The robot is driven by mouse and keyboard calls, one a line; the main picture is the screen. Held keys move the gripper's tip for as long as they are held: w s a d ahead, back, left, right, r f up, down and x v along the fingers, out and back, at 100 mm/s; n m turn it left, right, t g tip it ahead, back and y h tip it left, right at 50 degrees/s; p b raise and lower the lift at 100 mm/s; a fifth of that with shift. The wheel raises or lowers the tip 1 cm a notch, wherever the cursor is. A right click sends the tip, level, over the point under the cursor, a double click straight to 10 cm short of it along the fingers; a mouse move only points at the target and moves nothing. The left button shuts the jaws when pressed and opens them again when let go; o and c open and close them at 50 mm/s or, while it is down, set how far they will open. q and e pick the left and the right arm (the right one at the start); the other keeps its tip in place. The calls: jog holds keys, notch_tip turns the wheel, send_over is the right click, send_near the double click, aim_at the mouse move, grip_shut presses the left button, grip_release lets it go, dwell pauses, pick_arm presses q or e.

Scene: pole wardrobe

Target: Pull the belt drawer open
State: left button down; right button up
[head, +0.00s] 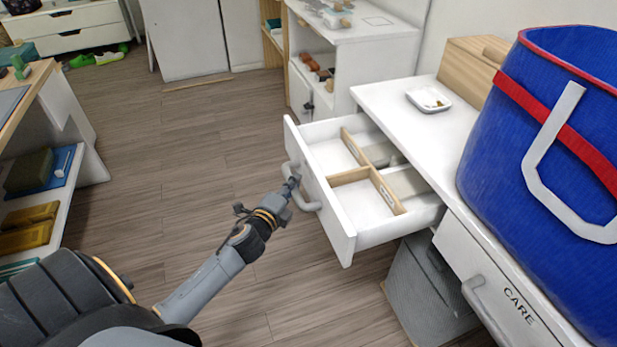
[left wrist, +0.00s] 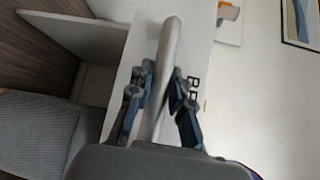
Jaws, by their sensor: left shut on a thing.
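The belt drawer (head: 340,232) is a white drawer that stands pulled well out of the white cabinet in the head view. Wooden dividers (head: 365,176) split its inside into compartments. Its grey bar handle (head: 313,206) is on the front panel. My left gripper (head: 292,186) is at the handle and shut on it. In the left wrist view the fingers (left wrist: 160,105) stand on both sides of the grey handle (left wrist: 165,60), with part of a dark label on the white front beside them. My right gripper is not in view.
A blue bag (head: 540,150) with red trim and a small white dish (head: 429,100) stand on the cabinet top. Below is a closed drawer marked CARE (head: 500,290) and a grey bin (head: 425,295). Shelving (head: 60,160) stands at the left. The wooden floor (head: 190,180) between is clear.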

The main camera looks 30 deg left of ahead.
pick_arm(q)
jog(key=shift+s+a, duration=0.65)
jog(key=shift+s, duration=0.2)
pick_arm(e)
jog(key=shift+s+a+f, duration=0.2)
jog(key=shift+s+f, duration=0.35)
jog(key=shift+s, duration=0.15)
pick_arm(q)
jog(key=c, duration=1.2)
grip_release()
jog(key=s+d+r, duration=0.1)
jog(key=s, duration=1)
jog(key=shift+s+d+r, duration=0.25)
jog(key=shift+s+r, duration=0.05)
jog(key=shift+s, duration=0.1)
jog(key=shift+f, duration=0.1)
